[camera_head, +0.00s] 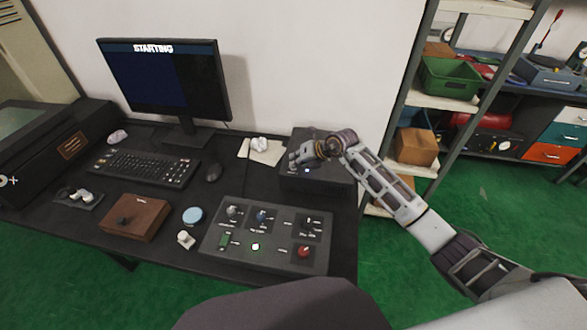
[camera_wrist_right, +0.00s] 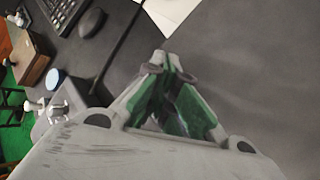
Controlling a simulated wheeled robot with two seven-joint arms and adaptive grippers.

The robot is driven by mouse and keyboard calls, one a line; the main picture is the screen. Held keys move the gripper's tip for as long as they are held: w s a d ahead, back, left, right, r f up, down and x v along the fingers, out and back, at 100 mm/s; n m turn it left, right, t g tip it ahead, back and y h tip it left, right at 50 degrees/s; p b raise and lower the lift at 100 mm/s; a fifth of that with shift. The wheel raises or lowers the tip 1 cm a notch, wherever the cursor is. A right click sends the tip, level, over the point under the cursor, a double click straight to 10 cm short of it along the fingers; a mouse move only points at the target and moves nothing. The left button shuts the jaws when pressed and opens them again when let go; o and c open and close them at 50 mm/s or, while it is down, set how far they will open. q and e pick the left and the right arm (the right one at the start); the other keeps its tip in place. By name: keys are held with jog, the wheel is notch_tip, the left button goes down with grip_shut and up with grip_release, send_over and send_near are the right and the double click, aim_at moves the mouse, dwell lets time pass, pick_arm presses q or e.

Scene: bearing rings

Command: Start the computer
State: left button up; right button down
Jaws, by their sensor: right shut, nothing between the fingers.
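The monitor (camera_head: 165,85) at the back of the desk shows the word STARTING on a dark blue screen. The computer, a dark box (camera_head: 318,184), stands at the right end of the desk. A small pale light shows on it near my right gripper (camera_head: 294,160). My right gripper is shut and empty at the left part of the box; I cannot tell whether it touches it. In the right wrist view its fingertips (camera_wrist_right: 168,66) meet over a dark grey surface (camera_wrist_right: 255,70). My left gripper is out of view.
A keyboard (camera_head: 147,167) and mouse (camera_head: 213,172) lie before the monitor. A shelf rack (camera_head: 448,103) stands to the right.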

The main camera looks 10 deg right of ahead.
jog(key=shift+r+p, duration=0.65)
jog(key=shift+r, duration=0.1)
jog(key=shift+r+p, duration=1.9)
jog(key=shift+r, duration=0.6)
dwell(0.5)
